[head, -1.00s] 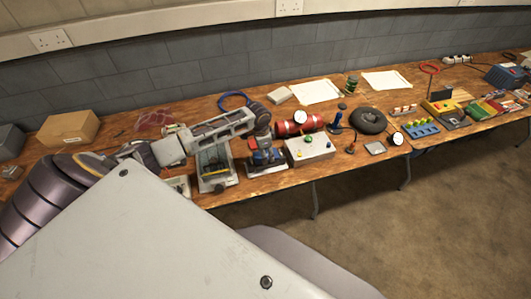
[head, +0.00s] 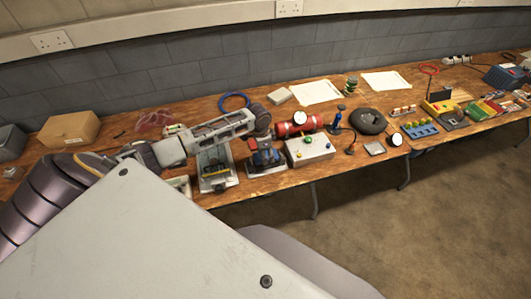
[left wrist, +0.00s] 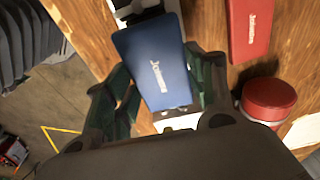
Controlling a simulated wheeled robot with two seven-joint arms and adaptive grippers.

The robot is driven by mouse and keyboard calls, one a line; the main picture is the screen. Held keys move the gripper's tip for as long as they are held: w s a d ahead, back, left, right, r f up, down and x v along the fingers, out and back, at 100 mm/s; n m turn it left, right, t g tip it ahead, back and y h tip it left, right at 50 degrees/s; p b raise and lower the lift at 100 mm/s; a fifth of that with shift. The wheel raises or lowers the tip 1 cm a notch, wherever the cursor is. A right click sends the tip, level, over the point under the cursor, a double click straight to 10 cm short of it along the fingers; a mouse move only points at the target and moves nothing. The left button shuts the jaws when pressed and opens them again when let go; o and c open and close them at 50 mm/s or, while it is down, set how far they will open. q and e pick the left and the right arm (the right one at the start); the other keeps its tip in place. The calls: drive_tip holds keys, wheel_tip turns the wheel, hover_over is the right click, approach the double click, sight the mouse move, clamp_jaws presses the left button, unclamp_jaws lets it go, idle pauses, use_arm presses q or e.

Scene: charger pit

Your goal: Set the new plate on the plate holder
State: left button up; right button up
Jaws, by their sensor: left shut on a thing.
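My left gripper (head: 264,140) is over the table's front part in the head view, pointing down. In the left wrist view its dark green fingers (left wrist: 168,92) are on either side of a flat blue plate (left wrist: 152,60) with white lettering, and it is shut on it. The blue plate also shows below the gripper in the head view (head: 266,157), above or on a pale base. A white part (left wrist: 178,124) shows just under its near end. I cannot tell for sure which fixture is the plate holder, or whether the plate touches it. My right gripper is not in view.
A red lettered slab (left wrist: 249,30) and a red cylinder (left wrist: 268,98) lie right of the plate. A grey button box (head: 311,150) stands close right of the gripper, a framed device (head: 216,170) close left. A cardboard box (head: 70,129) is at left.

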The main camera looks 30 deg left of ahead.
use_arm(q)
drive_tip(key=shift+f+b, duration=0.4)
drive_tip(key=shift+f, duration=0.8)
idle(1.2)
drive_tip(key=o, duration=1.2)
drive_tip(key=shift+c, duration=0.2)
drive_tip(key=shift+r, duration=0.1)
wheel_tip(320, 180, up, 12)
drive_tip(key=s+a, duration=0.1)
drive_tip(key=shift+f, duration=0.2)
